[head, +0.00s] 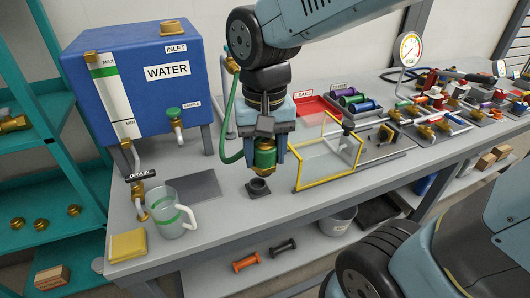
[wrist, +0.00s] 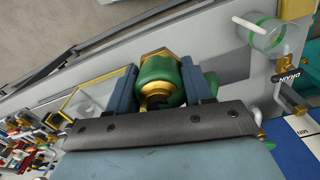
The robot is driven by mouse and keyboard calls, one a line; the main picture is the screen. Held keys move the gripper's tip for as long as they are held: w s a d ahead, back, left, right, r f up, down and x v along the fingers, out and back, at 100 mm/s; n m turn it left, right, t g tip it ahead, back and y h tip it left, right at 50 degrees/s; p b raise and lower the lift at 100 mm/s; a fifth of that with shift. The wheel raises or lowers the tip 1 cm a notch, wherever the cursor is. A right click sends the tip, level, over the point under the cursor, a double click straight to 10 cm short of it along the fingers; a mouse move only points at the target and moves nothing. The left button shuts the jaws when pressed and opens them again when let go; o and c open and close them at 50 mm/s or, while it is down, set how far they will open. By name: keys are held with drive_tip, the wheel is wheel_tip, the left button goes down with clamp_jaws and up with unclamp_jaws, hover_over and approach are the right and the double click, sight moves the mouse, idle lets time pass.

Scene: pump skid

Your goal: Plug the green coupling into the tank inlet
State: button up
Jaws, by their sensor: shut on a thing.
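The green coupling (head: 264,154) has brass ends and a green hose running up its left side. My gripper (head: 264,158) is shut on it and holds it upright, just above a dark socket (head: 258,187) on the bench. In the wrist view the coupling (wrist: 158,75) sits between the two blue fingers of my gripper (wrist: 162,82). The blue water tank (head: 140,85) stands at the left. Its inlet label (head: 176,48) is on the upper right of its front, with a brass fitting (head: 173,28) on top. Whether the coupling touches the socket is unclear.
A yellow-framed clear guard (head: 328,158) stands close to the right of my gripper. A measuring jug (head: 170,212) and a yellow sponge (head: 127,245) are at the front left. A sample tap (head: 176,122) projects from the tank. A dark flat plate (head: 188,186) lies on the bench.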

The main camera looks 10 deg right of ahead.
drive_tip(key=w+a+r+n, duration=0.1)
drive_tip(key=w+a+r, duration=0.2)
drive_tip(key=w+r, duration=0.5)
drive_tip(key=w+a+r+n, duration=0.1)
drive_tip(key=w+a+r, duration=0.2)
drive_tip(key=r, duration=0.8)
drive_tip(key=w+a+r+n, duration=0.1)
drive_tip(key=w+a+r, duration=0.2)
drive_tip(key=w+r, duration=0.5)
drive_tip(key=w+a+r+n, duration=0.1)
drive_tip(key=w+a, duration=0.4)
drive_tip(key=w, duration=0.2)
drive_tip(key=w+a+r+n, duration=0.1)
drive_tip(key=w+a, duration=0.4)
drive_tip(key=w, duration=0.3)
drive_tip(key=shift+a+r, duration=0.25)
drive_tip(key=shift+a, duration=0.1)
idle(1.0)
idle(0.4)
